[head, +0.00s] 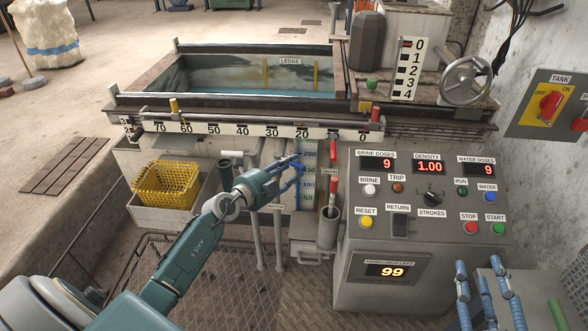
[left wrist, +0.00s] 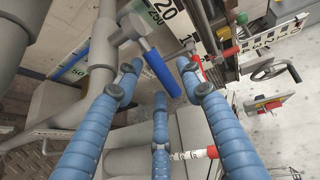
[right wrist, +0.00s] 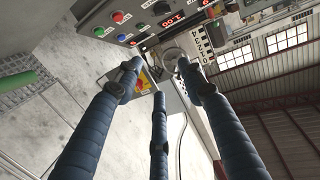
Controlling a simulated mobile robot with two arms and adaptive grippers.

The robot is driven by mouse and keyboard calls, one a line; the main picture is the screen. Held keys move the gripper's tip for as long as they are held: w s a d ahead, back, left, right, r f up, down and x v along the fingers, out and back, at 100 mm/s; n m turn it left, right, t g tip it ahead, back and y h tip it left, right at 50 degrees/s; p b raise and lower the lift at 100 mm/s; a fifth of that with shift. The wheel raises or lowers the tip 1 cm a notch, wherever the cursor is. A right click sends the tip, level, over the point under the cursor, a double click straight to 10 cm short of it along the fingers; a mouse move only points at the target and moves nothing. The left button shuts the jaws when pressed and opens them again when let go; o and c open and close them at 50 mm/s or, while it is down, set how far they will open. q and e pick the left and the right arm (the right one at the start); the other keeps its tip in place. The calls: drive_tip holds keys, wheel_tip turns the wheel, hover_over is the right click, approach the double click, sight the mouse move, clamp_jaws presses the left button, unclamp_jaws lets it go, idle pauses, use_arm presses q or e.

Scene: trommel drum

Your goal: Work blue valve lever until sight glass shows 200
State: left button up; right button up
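The blue valve lever (left wrist: 162,74) is a blue bar on a grey valve body (left wrist: 128,30) in the left wrist view. My left gripper (head: 288,174) is open, its fingers spread around the lever without visible contact. In the head view the gripper largely hides the lever. The sight glass scale (head: 308,184), marked 200, 150, 100 and 50, stands just right of the gripper; its liquid level is too small to read. My right gripper (head: 490,298) is open and empty at the lower right; its fingers also show in the right wrist view (right wrist: 158,80).
A control panel (head: 420,262) with buttons and red displays stands right of the scale. A red-handled drain lever (head: 332,190) is close to the right. A horizontal numbered ruler (head: 255,130) runs above, before the water tank (head: 140,99). A yellow basket (head: 168,184) sits left.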

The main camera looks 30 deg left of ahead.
use_arm(q)
drive_tip(key=shift+b+x, duration=0.4)
drive_tip(key=shift+x, duration=0.75)
use_arm(e)
drive_tip(key=r+t, duration=0.1)
drive_tip(key=r, duration=0.2)
drive_tip(key=r+t+y, duration=0.1)
drive_tip(key=r, duration=0.1)
drive_tip(key=shift+w+a+r+t, duration=0.1)
drive_tip(key=shift+a+r+t, duration=0.2)
drive_tip(key=shift+a+r, duration=0.1)
use_arm(q)
clamp_jaws()
